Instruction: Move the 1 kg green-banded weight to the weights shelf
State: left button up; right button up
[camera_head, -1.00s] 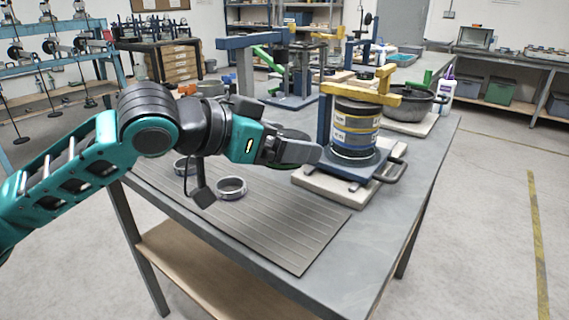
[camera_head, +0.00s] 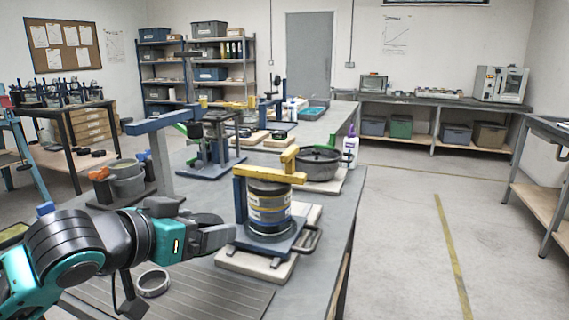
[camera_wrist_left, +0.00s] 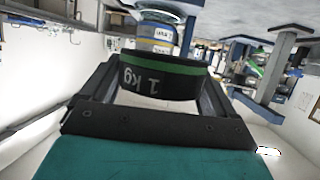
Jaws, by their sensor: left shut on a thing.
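The 1 kg green-banded weight (camera_wrist_left: 160,80) is a dark ring with a green stripe and "1 kg" lettering, seen in the left wrist view. My left gripper (camera_wrist_left: 155,92) is shut on it, one finger at each side. In the head view my left gripper (camera_head: 218,238) is above the near workbench, left of the blue-and-yellow press. The weight is mostly hidden behind the gripper there. My right gripper is not in view. I cannot tell which shelf is the weights shelf; a shelving unit (camera_head: 198,62) with bins stands at the back wall.
The press (camera_head: 268,205) with stacked banded cans stands close right of my left gripper. A metal ring (camera_head: 153,283) lies on the ribbed mat (camera_head: 205,298). A dark pot (camera_head: 318,163) and other apparatus stand farther back. The floor at right is clear.

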pick_arm(q)
jog(key=f+n+p, duration=0.1)
jog(key=s+a+f+y+p, duration=0.1)
jog(key=s+f+n+t+y+p, duration=0.1)
jog(key=shift+s+a+f+n, duration=0.1)
jog(key=shift+a+f+n, duration=0.2)
jog(key=s+a+f+n+y+p, duration=0.2)
jog(key=s, duration=0.1)
jog(key=s+a+f+y+p, duration=0.1)
jog(key=s+y, duration=0.1)
jog(key=shift+a+n+t, duration=0.4)
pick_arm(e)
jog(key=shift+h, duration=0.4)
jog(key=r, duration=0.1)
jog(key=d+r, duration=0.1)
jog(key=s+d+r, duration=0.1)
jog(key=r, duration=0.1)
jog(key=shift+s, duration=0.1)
